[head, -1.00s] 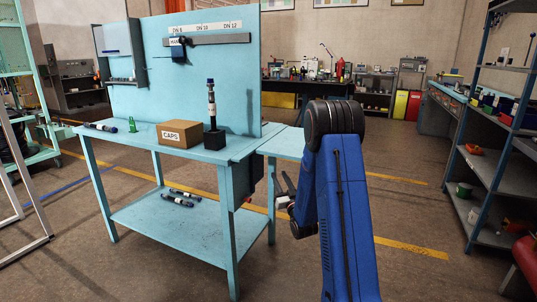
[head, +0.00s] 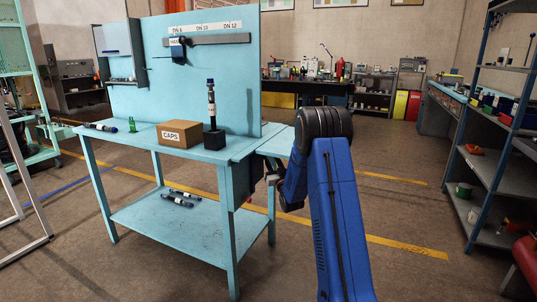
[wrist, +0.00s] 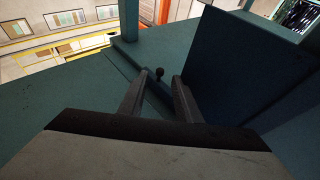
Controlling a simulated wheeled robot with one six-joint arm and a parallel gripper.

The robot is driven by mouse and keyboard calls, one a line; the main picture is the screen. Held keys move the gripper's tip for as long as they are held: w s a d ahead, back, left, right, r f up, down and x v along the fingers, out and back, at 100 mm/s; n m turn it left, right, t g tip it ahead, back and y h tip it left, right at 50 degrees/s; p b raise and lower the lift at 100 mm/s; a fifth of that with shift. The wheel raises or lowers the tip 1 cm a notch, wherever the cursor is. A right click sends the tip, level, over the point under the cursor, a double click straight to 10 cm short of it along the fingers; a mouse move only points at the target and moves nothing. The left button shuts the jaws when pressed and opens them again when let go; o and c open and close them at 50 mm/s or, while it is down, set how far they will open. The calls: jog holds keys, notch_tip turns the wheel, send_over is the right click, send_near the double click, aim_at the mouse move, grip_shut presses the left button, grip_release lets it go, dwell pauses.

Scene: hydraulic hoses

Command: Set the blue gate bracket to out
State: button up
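In the wrist view my gripper (wrist: 160,76) is open, its two dark fingers apart. A small dark ball knob (wrist: 159,73) shows between and just beyond the fingertips; I cannot tell if they touch it. A flat blue-green panel (wrist: 240,65) stands close to the right finger. I cannot tell surely which blue part is the gate bracket. In the head view the light blue side leaf (head: 277,143) sticks out at the workbench's right end. My gripper and the space under the leaf are mostly hidden behind my blue arm and the bench end.
The workbench (head: 150,139) carries a CAPS box (head: 180,133), an upright hose in a black block (head: 214,140) and a green part (head: 132,126). Hoses lie on its lower shelf (head: 160,228). Grey shelving (head: 490,170) stands at the right. The floor between is clear.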

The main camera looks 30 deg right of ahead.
jog(key=shift+x, duration=2.15)
grip_shut()
